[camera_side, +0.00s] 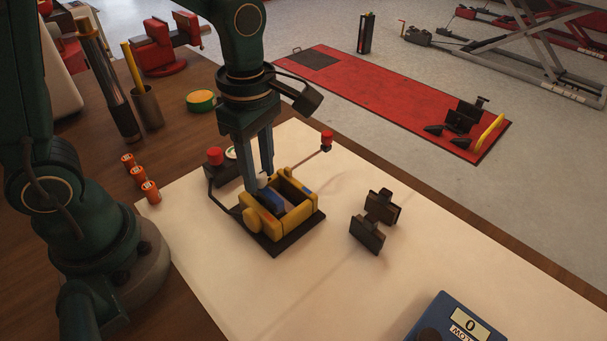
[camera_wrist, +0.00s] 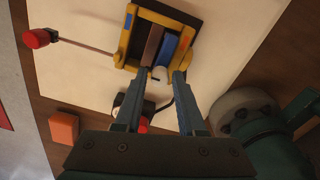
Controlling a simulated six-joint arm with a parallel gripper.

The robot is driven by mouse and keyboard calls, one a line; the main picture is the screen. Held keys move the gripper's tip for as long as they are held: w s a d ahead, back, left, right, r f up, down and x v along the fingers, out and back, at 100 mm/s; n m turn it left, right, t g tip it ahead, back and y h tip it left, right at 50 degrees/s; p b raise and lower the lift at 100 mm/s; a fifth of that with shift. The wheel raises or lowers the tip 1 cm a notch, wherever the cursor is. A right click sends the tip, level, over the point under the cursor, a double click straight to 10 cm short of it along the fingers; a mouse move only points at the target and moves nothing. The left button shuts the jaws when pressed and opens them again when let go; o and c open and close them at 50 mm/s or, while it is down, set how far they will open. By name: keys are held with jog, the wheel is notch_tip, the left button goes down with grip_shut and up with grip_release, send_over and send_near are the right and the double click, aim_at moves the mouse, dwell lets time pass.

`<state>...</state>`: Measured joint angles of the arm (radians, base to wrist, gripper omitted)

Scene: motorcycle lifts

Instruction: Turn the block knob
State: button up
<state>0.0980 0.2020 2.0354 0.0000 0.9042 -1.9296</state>
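A yellow block-like frame (camera_side: 304,213) sits on a dark base plate on the pale mat, with a blue block (camera_side: 271,201) and a brown bar inside it. The frame (camera_wrist: 186,20) shows at the top of the wrist view, with the blue block (camera_wrist: 167,48). A small white knob (camera_wrist: 160,73) with a dark mark is at the frame's near side; it also shows below my fingers in the side view (camera_side: 262,183). My gripper (camera_wrist: 159,75) is open, pointing down, with one finger on each side of the knob. Small gaps show between fingers and knob.
A rod with a red knob (camera_side: 327,138) sticks out from the frame. A red-topped device (camera_side: 215,157) stands close behind my gripper. Dark brackets (camera_side: 377,218) and a blue display box (camera_side: 455,320) lie on the mat. Orange-capped pieces (camera_side: 139,176) stand at left.

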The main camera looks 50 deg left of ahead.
grip_shut()
